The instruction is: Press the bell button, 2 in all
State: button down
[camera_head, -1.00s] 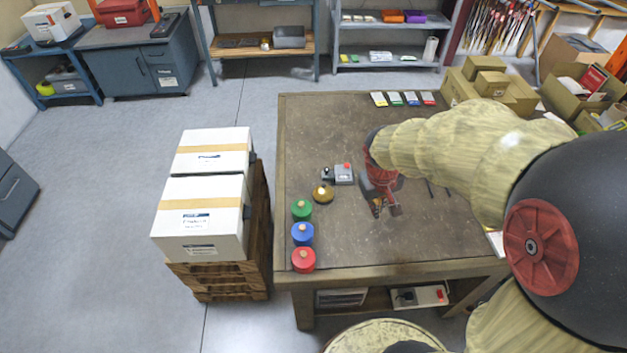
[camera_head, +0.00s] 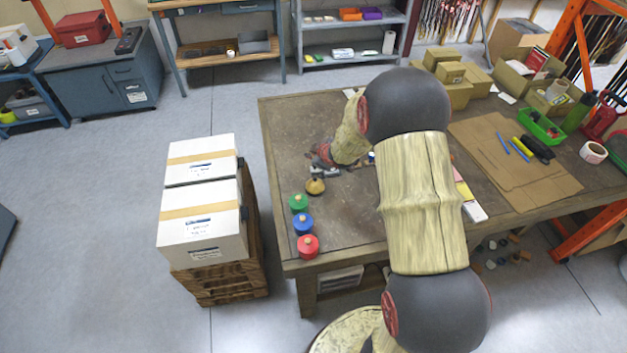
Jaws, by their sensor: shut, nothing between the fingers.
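A small brass, dome-shaped bell (camera_head: 315,187) with a knob on top stands on the worktable's left part. My gripper (camera_head: 318,168) is just behind it, low over the table, shut and empty, with its tips small and partly hard to make out. A small grey box (camera_head: 331,172) is largely covered by my gripper and wrist; its red button is not clearly visible. I cannot tell whether my fingertips touch the box. The bell looks clear of my gripper.
Green (camera_head: 298,203), blue (camera_head: 303,224) and red (camera_head: 308,246) round pieces with knobs line the table's left edge. White boxes (camera_head: 203,205) stand on a pallet left of the table (camera_head: 345,225). My arm covers the table's middle. A brown cardboard sheet (camera_head: 545,180) lies at right.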

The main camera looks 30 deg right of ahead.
aim_at(313, 180)
jog(key=shift+f, duration=0.15)
notch_tip(313, 180, down, 8)
jog(key=b, duration=0.8)
jog(key=shift+f, duration=0.25)
jog(key=shift+f, duration=0.15)
dwell(1.0)
jog(key=shift+f+b, duration=0.25)
jog(key=shift+b, duration=0.05)
jog(key=shift+s+f+b, duration=0.1)
jog(key=shift+f+b, duration=0.25)
jog(key=shift+f, duration=0.1)
dwell(0.8)
jog(key=shift+r, duration=0.1)
jog(key=shift+r+p, duration=0.75)
jog(key=shift+p, duration=0.1)
jog(key=shift+r+p, duration=2.25)
jog(key=shift+r, duration=0.3)
